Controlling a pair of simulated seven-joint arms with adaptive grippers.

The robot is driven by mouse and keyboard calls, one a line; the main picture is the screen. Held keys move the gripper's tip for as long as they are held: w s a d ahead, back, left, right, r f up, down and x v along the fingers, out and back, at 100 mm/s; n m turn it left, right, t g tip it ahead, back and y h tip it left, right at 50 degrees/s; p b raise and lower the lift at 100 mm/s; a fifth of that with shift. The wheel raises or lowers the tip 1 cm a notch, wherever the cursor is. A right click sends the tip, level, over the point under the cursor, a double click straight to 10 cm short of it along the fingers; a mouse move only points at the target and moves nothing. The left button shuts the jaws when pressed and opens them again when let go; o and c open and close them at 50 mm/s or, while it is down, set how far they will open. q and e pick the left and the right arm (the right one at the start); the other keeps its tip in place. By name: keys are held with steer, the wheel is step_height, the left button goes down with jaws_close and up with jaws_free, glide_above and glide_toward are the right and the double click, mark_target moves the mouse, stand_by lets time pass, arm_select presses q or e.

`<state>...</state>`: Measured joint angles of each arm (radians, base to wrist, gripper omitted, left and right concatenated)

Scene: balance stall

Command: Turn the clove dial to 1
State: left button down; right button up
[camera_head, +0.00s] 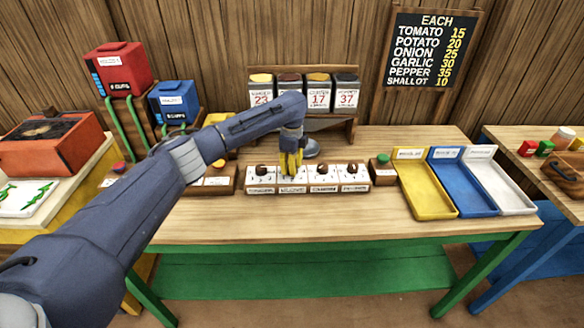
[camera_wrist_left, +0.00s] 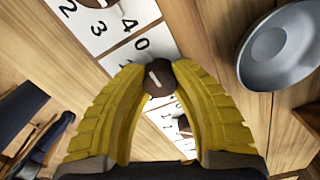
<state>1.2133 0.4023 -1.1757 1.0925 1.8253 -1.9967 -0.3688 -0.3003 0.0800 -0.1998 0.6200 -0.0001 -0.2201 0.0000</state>
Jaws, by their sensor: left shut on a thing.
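The clove dial (camera_head: 293,189) is the second from the left in a row of white-faced dials on the wooden table. My left gripper (camera_head: 291,170) reaches down over it, its yellow fingers hiding most of the knob. In the left wrist view, the yellow fingertips (camera_wrist_left: 159,78) are shut on the sides of the round brown knob (camera_wrist_left: 157,80). A white pointer line shows on the knob. My right gripper is in neither view.
Neighbouring dials stand close on both sides, the cumin-side one (camera_head: 322,171) to the right. A grey metal pan (camera_wrist_left: 282,48) lies near the gripper. Behind stand spice jars (camera_head: 318,93) on a rack. Yellow, blue and white trays (camera_head: 428,212) lie right; the table's front is clear.

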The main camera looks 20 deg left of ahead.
arm_select(q)
steer(key=shift+n, duration=0.3)
steer(key=n, duration=0.4)
steer(key=shift+n, duration=2)
steer(key=c, duration=0.9)
jaws_free()
step_height(320, 180, up, 12)
